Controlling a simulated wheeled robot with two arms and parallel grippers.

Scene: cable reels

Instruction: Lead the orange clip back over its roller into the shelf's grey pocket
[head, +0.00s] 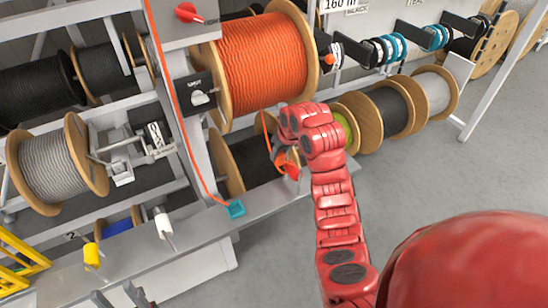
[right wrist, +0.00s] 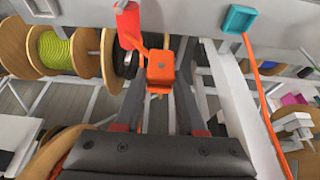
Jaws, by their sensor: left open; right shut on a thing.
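The orange clip (right wrist: 160,72) is a small block held between the two fingers of my right gripper (right wrist: 160,85) in the right wrist view. An orange strand runs from it beside a red-orange roller (right wrist: 128,25). In the head view my right gripper (head: 283,150) is in front of the lower rack, just below the big orange reel (head: 262,64), and the roller (head: 291,171) is close below it. My left gripper (head: 120,297) shows only its fingertips at the bottom edge, apart and empty. I cannot make out the grey pocket.
A teal pocket (head: 236,209) sits on the shelf edge, with an orange cable (head: 186,130) running down to it. White (head: 163,222) and yellow (head: 91,256) rollers stand along the same edge. A dark reel (head: 250,158) is behind my gripper. The floor at right is clear.

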